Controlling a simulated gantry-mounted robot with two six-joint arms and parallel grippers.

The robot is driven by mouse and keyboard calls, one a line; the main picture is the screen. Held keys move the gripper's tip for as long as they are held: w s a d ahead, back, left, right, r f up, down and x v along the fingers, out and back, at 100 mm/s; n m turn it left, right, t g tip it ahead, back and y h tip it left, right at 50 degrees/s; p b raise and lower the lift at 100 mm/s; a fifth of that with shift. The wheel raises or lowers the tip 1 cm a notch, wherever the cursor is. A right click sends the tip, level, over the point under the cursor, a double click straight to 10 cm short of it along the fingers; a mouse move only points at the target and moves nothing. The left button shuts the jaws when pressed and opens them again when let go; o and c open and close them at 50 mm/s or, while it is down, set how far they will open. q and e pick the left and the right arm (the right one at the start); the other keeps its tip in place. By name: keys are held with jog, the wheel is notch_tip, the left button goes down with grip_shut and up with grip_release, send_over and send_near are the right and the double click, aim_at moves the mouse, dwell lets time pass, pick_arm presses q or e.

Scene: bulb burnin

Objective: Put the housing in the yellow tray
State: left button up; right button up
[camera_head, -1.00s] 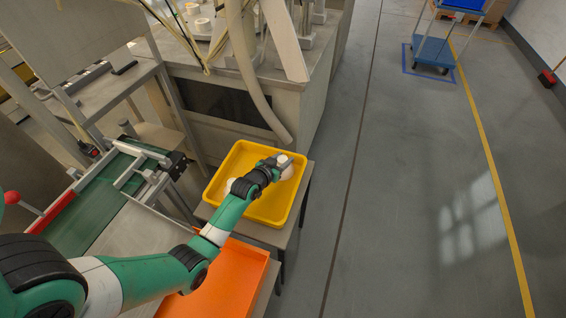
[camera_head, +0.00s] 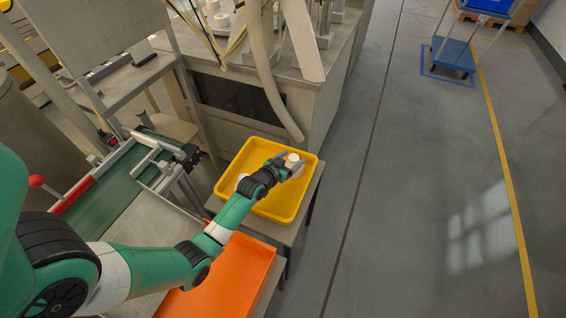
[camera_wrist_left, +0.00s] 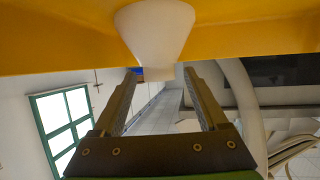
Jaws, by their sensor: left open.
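A white, cone-shaped housing (camera_head: 293,160) is at the right side of the yellow tray (camera_head: 234,159), inside its rim as seen from the head. My left gripper (camera_head: 290,168) is over the tray, its open fingers close around the housing. In the left wrist view, the housing (camera_wrist_left: 156,30) shows just beyond and between the open fingertips (camera_wrist_left: 159,74), with the yellow tray (camera_wrist_left: 60,40) behind it. I cannot tell whether a finger touches it. A second white piece (camera_head: 241,178) is at the tray's left side, partly hidden by my arm. My right gripper is not seen.
An orange tray (camera_head: 235,282) lies below my left forearm. A green conveyor (camera_head: 118,185) is on the left. A machine cabinet with a hanging hose (camera_head: 270,85) stands behind the yellow tray. The floor on the right is clear up to a blue cart (camera_head: 453,55).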

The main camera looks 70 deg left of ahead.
pick_arm(q)
jog(key=p+v, duration=0.4)
jog(key=v, duration=0.6)
